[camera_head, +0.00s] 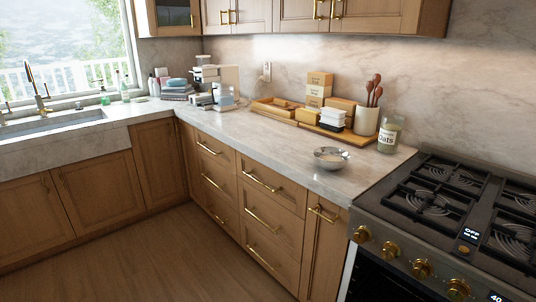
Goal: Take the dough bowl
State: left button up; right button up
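A small silvery bowl (331,158) stands on the marble countertop (290,152) near its front edge, just left of the stove. It looks like the dough bowl, with something pale inside that is too small to make out. Neither of my grippers shows in the head view, so nothing of mine touches the bowl.
The stove (445,215) adjoins the counter on the right. Behind the bowl stand a jar labelled Oats (389,136), a utensil crock (366,121), white containers (332,118) and wooden trays (275,109). A stand mixer (215,80) is further left. Counter left of the bowl is clear.

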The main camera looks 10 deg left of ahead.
aim_at(332, 159)
jog(key=i+j+u, duration=0.25)
jog(key=j+u, duration=0.25)
jog(key=i+j+u, duration=0.2)
jog(key=u, duration=0.3)
jog(key=i+j+u, duration=0.15)
jog(key=i+u, duration=0.2)
jog(key=u, duration=0.15)
jog(key=i+z, duration=0.25)
jog(key=i, duration=0.3)
jog(key=i+j+z, duration=0.25)
jog(key=i, duration=0.3)
jog(key=i+l+z, duration=0.1)
jog(key=z, duration=0.35)
jog(key=i+z, duration=0.25)
jog(key=z, duration=0.2)
jog(key=i+z, duration=0.15)
jog(key=z, duration=0.25)
jog(key=i+j+z, duration=0.15)
jog(key=z, duration=0.3)
jog(key=i+z, duration=0.25)
jog(key=z, duration=0.15)
jog(key=i+z, duration=0.2)
jog(key=z, duration=0.2)
jog(key=i+j+z, duration=0.15)
jog(key=z, duration=0.3)
jog(key=i, duration=0.1)
